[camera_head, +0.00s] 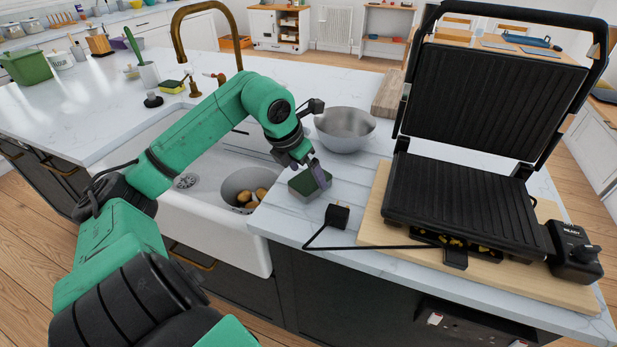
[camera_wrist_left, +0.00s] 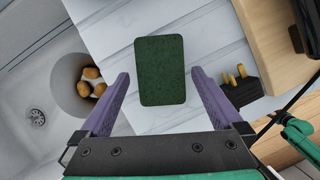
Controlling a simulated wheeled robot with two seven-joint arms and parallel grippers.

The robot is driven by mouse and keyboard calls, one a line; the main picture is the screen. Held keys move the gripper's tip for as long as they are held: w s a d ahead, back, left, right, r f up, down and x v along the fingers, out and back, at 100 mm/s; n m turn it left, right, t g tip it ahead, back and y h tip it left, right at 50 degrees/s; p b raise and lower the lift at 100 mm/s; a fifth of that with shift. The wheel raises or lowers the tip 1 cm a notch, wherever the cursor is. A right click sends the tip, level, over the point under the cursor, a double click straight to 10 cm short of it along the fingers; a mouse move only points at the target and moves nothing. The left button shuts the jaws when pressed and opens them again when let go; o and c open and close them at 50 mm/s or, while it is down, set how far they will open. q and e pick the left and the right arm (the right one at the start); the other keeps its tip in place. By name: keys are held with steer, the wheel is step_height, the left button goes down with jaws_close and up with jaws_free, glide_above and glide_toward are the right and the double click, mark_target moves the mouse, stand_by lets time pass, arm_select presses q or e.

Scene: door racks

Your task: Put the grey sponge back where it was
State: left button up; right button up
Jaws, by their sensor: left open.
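A sponge (camera_head: 303,187) with a dark green top and greyish sides lies on the white counter right of the sink. In the left wrist view its dark green top (camera_wrist_left: 160,70) shows between the two purple fingers. My left gripper (camera_head: 318,176) is open, low over the sponge, with one finger seen beside its right side in the head view. The fingers look apart from the sponge in the wrist view. My right gripper is not in view.
A power plug (camera_head: 337,215) with its cable lies close right of the sponge. A contact grill (camera_head: 455,195) stands open on a wooden board. A metal bowl (camera_head: 345,130) stands behind. The sink (camera_head: 165,190) holds a pot with potatoes. A yellow-green sponge (camera_head: 171,87) lies near the tap.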

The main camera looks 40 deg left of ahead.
arm_select(q)
steer(key=b+v, duration=0.1)
steer(key=v, duration=0.8)
steer(key=shift+r, duration=0.35)
steer(key=shift+s+r, duration=0.1)
steer(key=shift+s, duration=0.05)
